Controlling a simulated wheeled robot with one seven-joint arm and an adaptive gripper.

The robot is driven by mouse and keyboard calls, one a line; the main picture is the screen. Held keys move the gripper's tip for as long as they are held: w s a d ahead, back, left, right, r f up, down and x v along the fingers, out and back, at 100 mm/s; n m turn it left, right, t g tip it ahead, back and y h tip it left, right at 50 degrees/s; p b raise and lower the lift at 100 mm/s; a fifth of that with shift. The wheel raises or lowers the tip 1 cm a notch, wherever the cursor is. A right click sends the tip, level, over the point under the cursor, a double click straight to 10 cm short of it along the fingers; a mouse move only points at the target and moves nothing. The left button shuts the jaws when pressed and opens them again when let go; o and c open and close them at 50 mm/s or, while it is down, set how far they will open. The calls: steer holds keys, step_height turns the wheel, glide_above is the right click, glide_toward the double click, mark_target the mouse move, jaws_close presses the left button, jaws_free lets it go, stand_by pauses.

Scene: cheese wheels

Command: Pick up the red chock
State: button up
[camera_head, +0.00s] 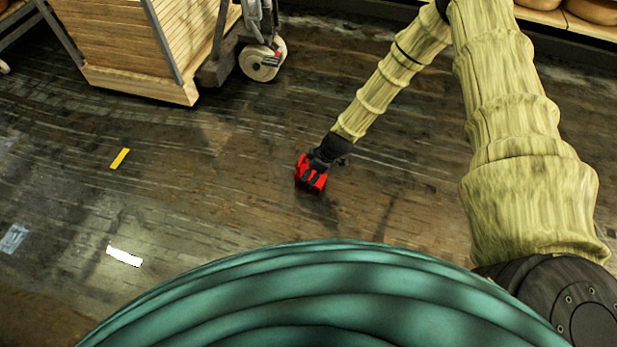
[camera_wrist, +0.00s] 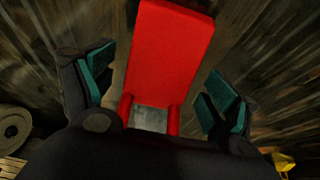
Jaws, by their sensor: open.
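The red chock (camera_head: 303,171) is on the dark wooden floor in the middle of the head view, partly covered by my gripper (camera_head: 315,173). In the wrist view the chock (camera_wrist: 170,55) shows as a red block with two red legs at its near end. My gripper (camera_wrist: 160,95) is open, with one teal-padded finger on each side of the chock. Gaps show between both fingers and the chock. The near end of the chock is hidden behind the dark gripper body.
A wooden crate on a cart (camera_head: 125,45) stands at the upper left, with a wheel (camera_head: 262,62) beside it. A yellow strip (camera_head: 120,158) and a white patch (camera_head: 125,256) lie on the floor to the left. Shelves with cheese wheels (camera_head: 592,10) line the top right. Floor around the chock is clear.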

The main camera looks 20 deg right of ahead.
steer(key=shift+b+x, duration=0.55)
steer(key=shift+x, duration=0.8)
steer(key=c, duration=1.4)
steer(key=shift+r, duration=0.15)
